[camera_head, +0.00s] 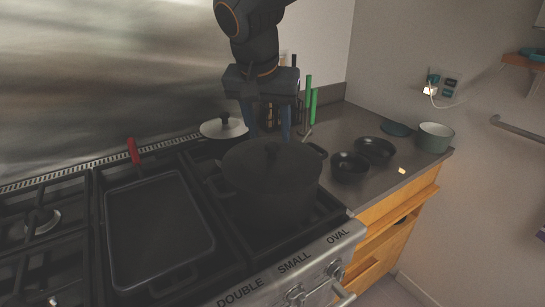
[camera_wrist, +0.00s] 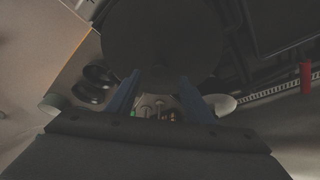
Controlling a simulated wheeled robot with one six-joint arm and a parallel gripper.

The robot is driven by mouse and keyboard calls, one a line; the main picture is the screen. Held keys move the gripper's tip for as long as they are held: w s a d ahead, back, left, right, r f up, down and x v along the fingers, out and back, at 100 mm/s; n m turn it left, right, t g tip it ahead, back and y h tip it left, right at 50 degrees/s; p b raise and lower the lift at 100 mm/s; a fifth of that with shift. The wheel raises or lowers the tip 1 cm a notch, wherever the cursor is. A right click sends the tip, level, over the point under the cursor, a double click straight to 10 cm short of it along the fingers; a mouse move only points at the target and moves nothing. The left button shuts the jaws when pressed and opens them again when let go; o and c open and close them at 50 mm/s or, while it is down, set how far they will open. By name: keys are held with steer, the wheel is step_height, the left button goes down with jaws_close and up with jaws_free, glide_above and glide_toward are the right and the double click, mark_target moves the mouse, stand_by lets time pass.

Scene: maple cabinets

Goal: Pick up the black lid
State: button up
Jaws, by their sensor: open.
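The black lid (camera_head: 272,156) sits on a large black pot (camera_head: 275,198) on the stove, with a small knob at its middle. In the wrist view the lid (camera_wrist: 160,38) is a broad dark disc at the top, ahead of my fingertips. My gripper (camera_head: 268,132) hangs pointing down, just behind the lid's far part in the head view. Its two blue fingers are spread apart with nothing between them; they also show in the wrist view (camera_wrist: 157,88). I cannot tell whether a fingertip touches the lid.
A pan with a pale lid (camera_head: 224,126) stands behind the pot to the left. A black griddle (camera_head: 158,225) lies left of the pot. Two black bowls (camera_head: 350,167) and a green-white pot (camera_head: 434,137) are on the right counter. Green-handled utensils (camera_head: 311,101) stand behind my gripper.

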mark_target(271, 144)
steer(key=shift+p+x, duration=0.55)
steer(key=shift+x, duration=1.4)
steer(key=shift+s, duration=0.1)
steer(key=shift+c, duration=0.4)
jaws_close()
